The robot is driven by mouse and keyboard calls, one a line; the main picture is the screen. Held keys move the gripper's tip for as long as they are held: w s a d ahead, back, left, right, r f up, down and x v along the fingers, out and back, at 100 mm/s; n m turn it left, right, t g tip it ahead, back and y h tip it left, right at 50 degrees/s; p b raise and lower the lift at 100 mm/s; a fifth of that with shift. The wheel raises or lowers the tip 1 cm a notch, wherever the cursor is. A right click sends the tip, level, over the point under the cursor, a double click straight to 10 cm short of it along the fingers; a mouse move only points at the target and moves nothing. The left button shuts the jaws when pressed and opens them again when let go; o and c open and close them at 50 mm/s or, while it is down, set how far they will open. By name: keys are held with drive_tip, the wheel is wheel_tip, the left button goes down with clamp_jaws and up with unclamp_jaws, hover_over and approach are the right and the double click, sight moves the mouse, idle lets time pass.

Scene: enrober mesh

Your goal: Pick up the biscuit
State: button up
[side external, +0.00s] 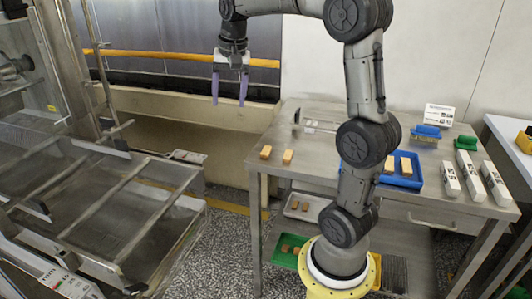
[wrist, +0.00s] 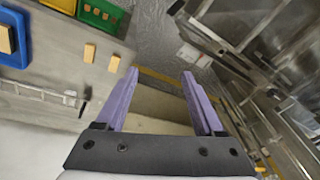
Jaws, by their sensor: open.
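Two tan biscuits lie apart on the steel table: the left one (side external: 266,152) and the right one (side external: 288,156), close to the table's left edge. In the wrist view two loose biscuits (wrist: 89,53) (wrist: 114,63) show at the upper left, outside the space between the fingers. A blue tray (side external: 402,184) on the table also holds biscuits and is partly hidden by my arm. My gripper (side external: 229,100) has purple fingers, points down, and is open and empty. It hangs in the air left of the table, above the biscuits' height; its fingers also show in the wrist view (wrist: 160,73).
A mesh-topped steel machine (side external: 95,200) fills the left side. White boxes (side external: 473,178) stand at the table's right. A green tray (side external: 285,261) and a grey tray (side external: 304,215), both with biscuits, sit below the tabletop. A beige ledge (side external: 190,108) runs behind.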

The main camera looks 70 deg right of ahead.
drive_tip(key=d+f+m+g, duration=0.15)
drive_tip(key=d+f, duration=0.35)
drive_tip(key=d, duration=0.5)
drive_tip(key=m+y, duration=0.1)
drive_tip(key=m, duration=0.2)
hover_over(265, 152)
wheel_tip(265, 152, down, 6)
drive_tip(key=shift+g, duration=0.25)
drive_tip(key=f, duration=0.8)
drive_tip(key=shift+w+d, duration=0.1)
drive_tip(key=shift+w, duration=0.1)
drive_tip(key=shift+s+f, duration=0.2)
drive_tip(key=shift+f, duration=2.45)
drive_tip(key=shift+c, duration=0.3)
drive_tip(key=c, duration=1)
drive_tip(key=shift+r, duration=0.2)
